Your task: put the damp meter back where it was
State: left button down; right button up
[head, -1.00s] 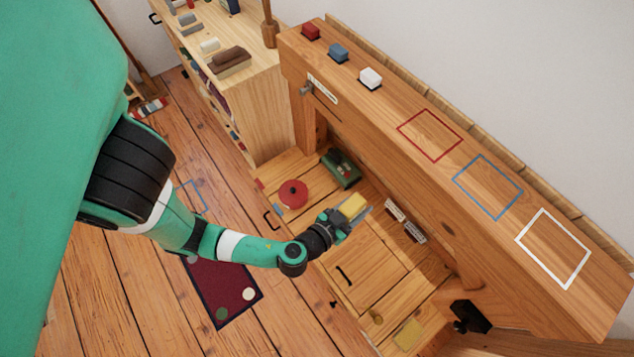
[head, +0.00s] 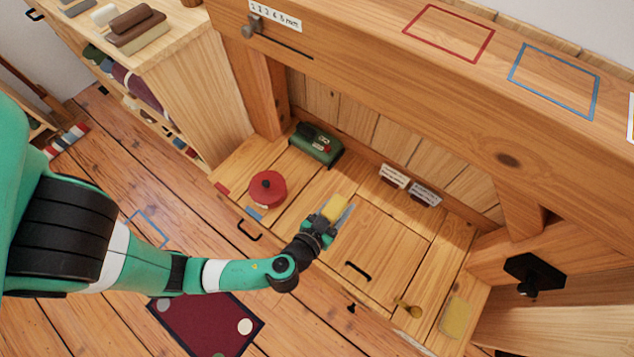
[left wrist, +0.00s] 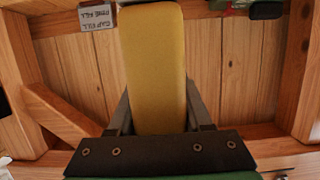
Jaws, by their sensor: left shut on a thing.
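My left gripper (head: 325,221) is shut on a yellow block-shaped thing (head: 335,206). It holds it over the wooden bench top (head: 385,240); the gap beneath cannot be judged. In the left wrist view the yellow thing (left wrist: 153,60) stands long and plain between the two fingers (left wrist: 160,120). No display or marking shows on it, so I cannot tell whether it is the damp meter. A green device with a dark top (head: 316,143) sits at the back of the bench. A flat yellow patch (head: 454,317) lies at the bench's right end. My right gripper is not in view.
A red round lidded pot (head: 268,189) stands left of the gripper. Two small labelled packs (head: 394,176) lean along the back. A brass-coloured knob-like piece (head: 408,307) sits near the front right. A thick beam (head: 440,95) with coloured outlines runs above the bench's back.

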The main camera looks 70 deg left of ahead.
pick_arm(q)
jog(key=a+f+b, duration=0.7)
jog(key=a+f, duration=0.6)
jog(key=shift+a+b, duration=0.15)
jog(key=shift+b, duration=0.15)
jog(key=shift+s+r, duration=0.1)
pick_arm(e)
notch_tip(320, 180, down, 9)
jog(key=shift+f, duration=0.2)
pick_arm(q)
jog(key=c, duration=0.8)
grip_release()
jog(key=shift+f, duration=0.2)
jog(key=o, duration=0.5)
